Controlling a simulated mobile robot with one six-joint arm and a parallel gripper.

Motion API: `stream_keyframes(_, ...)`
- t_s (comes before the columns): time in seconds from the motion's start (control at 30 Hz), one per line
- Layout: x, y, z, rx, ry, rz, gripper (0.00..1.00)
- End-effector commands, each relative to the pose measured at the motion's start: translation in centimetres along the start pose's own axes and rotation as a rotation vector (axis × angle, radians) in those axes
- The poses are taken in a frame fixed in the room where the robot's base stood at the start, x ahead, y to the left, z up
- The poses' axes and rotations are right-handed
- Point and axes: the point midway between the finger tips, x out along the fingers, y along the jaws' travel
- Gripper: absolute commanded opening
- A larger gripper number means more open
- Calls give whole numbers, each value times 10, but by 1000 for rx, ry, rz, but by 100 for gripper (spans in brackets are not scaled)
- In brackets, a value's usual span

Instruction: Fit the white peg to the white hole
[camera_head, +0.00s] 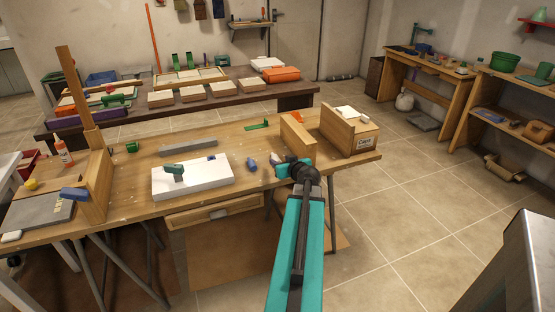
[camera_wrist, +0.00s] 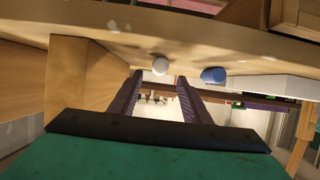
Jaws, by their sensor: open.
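The white peg (camera_wrist: 160,66) shows in the wrist view as a pale round end, just beyond and between my fingertips. It lies on the wooden workbench (camera_head: 140,180); in the head view it is small and partly hidden beside my arm's end. My gripper (camera_wrist: 159,78) is open and empty, its two dark fingers apart, close to the peg. A blue peg (camera_head: 251,163) lies to the left of my gripper in the head view. A white board (camera_head: 205,187) lies on the bench with a green piece (camera_head: 174,172) on it. I cannot make out a white hole.
A wooden upright block (camera_head: 297,138) stands just behind my gripper, with a wooden box (camera_head: 350,135) to its right. A grey bar (camera_head: 188,147) lies behind the white board. A drawer (camera_head: 215,210) sticks out below the bench's front edge.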

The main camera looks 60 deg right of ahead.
Motion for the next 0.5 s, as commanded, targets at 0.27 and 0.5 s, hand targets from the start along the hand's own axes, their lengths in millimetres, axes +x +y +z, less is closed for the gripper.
stream_keyframes(0.27,1,0,0,0,0,0,44)
stream_keyframes(0.5,14,1,0,0,0,-1,44)
